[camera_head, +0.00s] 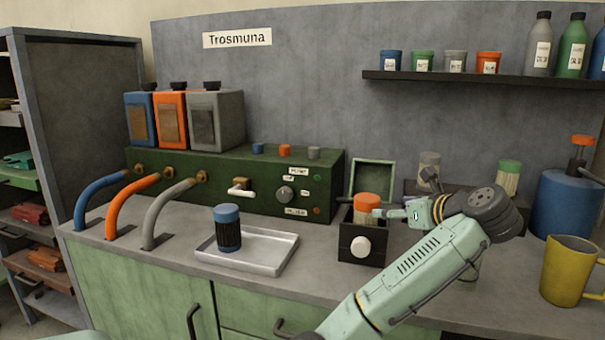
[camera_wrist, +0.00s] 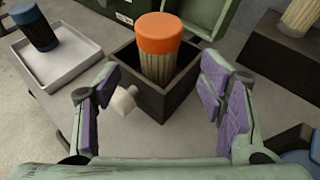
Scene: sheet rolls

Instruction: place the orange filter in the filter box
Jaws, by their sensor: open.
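The orange filter (camera_head: 367,202), with an orange cap and a pale pleated body, stands upright inside an open dark box (camera_head: 350,240) with a pale round knob on its front. It also shows in the wrist view (camera_wrist: 159,50), its cap above the box rim (camera_wrist: 184,92). A green-framed lid (camera_head: 374,176) stands raised behind the box. My gripper (camera_head: 388,213) is open beside the filter at its right in the head view. In the wrist view its purple-padded fingers (camera_wrist: 155,95) are spread wide, with the filter beyond and between them, apart from both. The filter's lower end is hidden.
A blue-capped dark filter (camera_head: 228,228) stands on a metal tray (camera_head: 270,262) at left. Grey-capped (camera_head: 429,168) and green-capped (camera_head: 508,177) filters stand behind my arm. A yellow mug (camera_head: 567,271) and a blue canister (camera_head: 566,205) are at right. A green machine (camera_head: 220,180) is behind the tray.

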